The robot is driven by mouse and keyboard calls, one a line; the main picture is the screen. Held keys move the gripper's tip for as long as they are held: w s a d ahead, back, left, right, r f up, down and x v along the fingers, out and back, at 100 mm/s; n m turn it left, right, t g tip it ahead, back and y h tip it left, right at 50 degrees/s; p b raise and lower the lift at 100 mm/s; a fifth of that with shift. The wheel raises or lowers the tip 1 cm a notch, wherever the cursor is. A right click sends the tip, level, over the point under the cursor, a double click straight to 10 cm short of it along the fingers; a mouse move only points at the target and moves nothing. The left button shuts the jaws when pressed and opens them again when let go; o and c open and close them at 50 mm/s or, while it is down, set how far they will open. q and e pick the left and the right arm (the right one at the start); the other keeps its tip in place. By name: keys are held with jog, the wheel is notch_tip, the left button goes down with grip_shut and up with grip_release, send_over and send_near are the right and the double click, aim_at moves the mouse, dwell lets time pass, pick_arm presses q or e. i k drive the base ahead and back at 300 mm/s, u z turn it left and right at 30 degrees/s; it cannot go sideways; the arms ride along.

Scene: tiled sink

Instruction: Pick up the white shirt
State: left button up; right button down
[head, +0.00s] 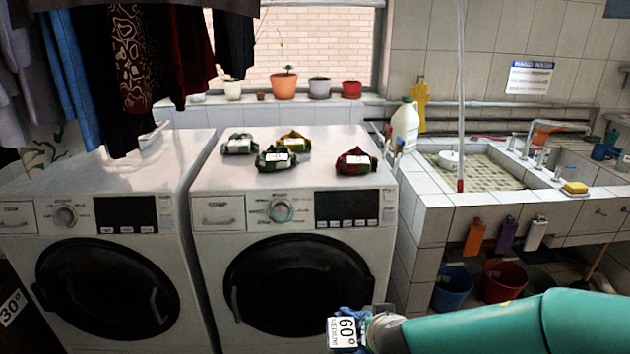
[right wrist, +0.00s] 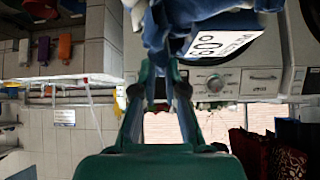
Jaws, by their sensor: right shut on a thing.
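My right gripper (head: 378,322) is in front of the right washing machine's door, low in the head view. It is shut on a blue cloth bundle (right wrist: 205,14) with a white tag reading 60°; in the head view mostly the tag (head: 343,333) shows. In the right wrist view the fingers (right wrist: 163,75) pinch the blue cloth. No plainly white shirt is clear to me. A folded grey-and-white garment (head: 238,145) with a white tag lies on the right washing machine. My left gripper is not in view.
Green (head: 270,162), yellow (head: 295,141) and red (head: 354,161) tagged garments lie on the right washing machine (head: 230,188). A white jug (head: 405,126) stands by the tiled sink (head: 435,200). Clothes (head: 135,55) hang at the upper left. The left machine's top (head: 120,178) is mostly free.

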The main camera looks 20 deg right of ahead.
aim_at(243, 143)
jog(key=u, duration=0.1)
jog(key=k, duration=0.45)
jog(key=z, duration=0.35)
jog(key=i, duration=1.45)
jog(key=u, duration=0.3)
